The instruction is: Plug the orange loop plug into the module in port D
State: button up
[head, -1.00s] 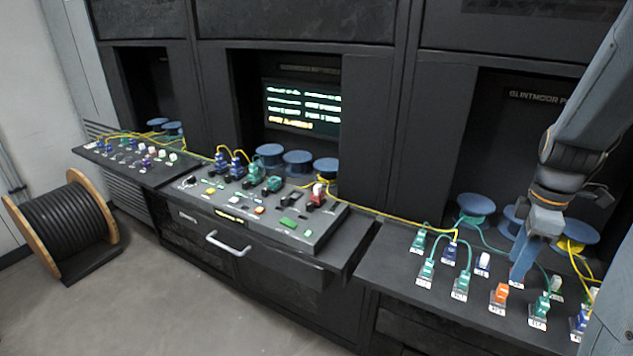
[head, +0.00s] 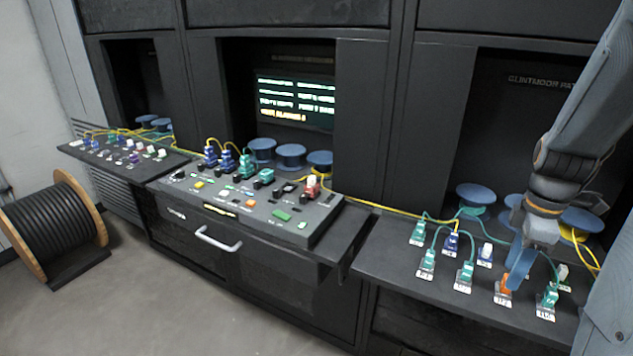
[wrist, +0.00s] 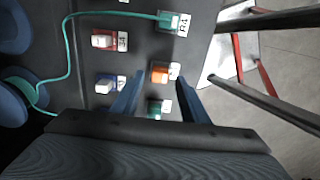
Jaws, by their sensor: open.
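The orange loop plug (head: 503,286) stands on the right-hand shelf, partly hidden behind my gripper in the head view. In the wrist view the orange plug (wrist: 160,72) shows just ahead of and between the two blue fingers. My gripper (head: 516,276) is open and empty, its fingers spread on either side of the plug; in the wrist view they (wrist: 160,80) do not visibly touch it. The middle console (head: 250,205) holds several modules, with blue, green and red plugs along its back. I cannot read which one is port D.
Green plugs (head: 427,262) and (head: 465,273) stand left of the orange one, another green plug (head: 547,299) to its right. A white-topped blue plug (wrist: 105,85) is close by. Blue spools (head: 476,196) and yellow cable lie behind. A cable drum (head: 50,225) stands on the floor.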

jog(key=shift+f+b, duration=0.35)
jog(key=shift+f, duration=1.3)
jog(key=shift+p, duration=0.75)
grip_shut()
jog(key=shift+r, duration=0.2)
jog(key=shift+r+p, duration=2.9)
jog(key=shift+p, duration=0.1)
